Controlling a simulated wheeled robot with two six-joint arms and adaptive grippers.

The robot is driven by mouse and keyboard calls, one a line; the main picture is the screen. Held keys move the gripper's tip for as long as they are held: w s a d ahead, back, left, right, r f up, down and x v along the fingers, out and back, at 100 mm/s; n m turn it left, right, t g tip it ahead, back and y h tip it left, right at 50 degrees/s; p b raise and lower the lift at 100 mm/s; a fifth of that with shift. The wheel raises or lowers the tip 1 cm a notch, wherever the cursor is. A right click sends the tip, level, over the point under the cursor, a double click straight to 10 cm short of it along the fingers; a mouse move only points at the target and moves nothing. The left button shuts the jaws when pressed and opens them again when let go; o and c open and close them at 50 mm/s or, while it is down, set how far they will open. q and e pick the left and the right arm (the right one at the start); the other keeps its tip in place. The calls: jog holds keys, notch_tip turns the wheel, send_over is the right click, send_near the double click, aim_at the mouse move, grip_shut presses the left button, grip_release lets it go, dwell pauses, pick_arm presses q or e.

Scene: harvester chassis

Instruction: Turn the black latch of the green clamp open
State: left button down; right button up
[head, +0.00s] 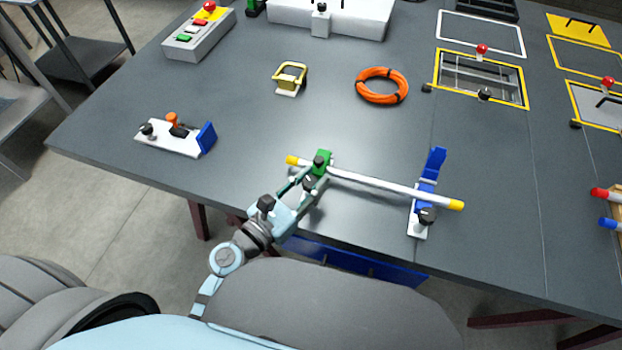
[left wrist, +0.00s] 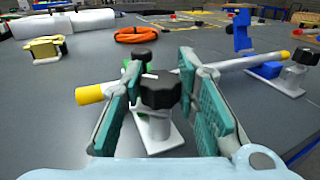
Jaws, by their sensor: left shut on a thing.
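The green clamp (head: 322,160) stands near the table's front edge, with a white rod (head: 385,185) lying through it. A black piece (left wrist: 143,55) sits on top of the green part. The black latch (left wrist: 160,90), a ridged knob on a grey post, stands in front of it over a white base. My left gripper (head: 309,176) reaches in from the lower left. Its teal-padded fingers flank the knob and appear shut on it; the exact contact is partly hidden. Most of the green body is hidden behind knob and fingers in the left wrist view. My right gripper is out of view.
The rod's right end rests at a blue clamp (head: 427,190), whose blue flap stands up. A white fixture with a blue plate (head: 207,137) lies to the left. An orange cable coil (head: 382,86) and a yellow-handled block (head: 290,78) lie behind on clear table.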

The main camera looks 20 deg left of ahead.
pick_arm(q)
jog(key=c, duration=1.5)
grip_release()
jog(key=v, duration=1.2)
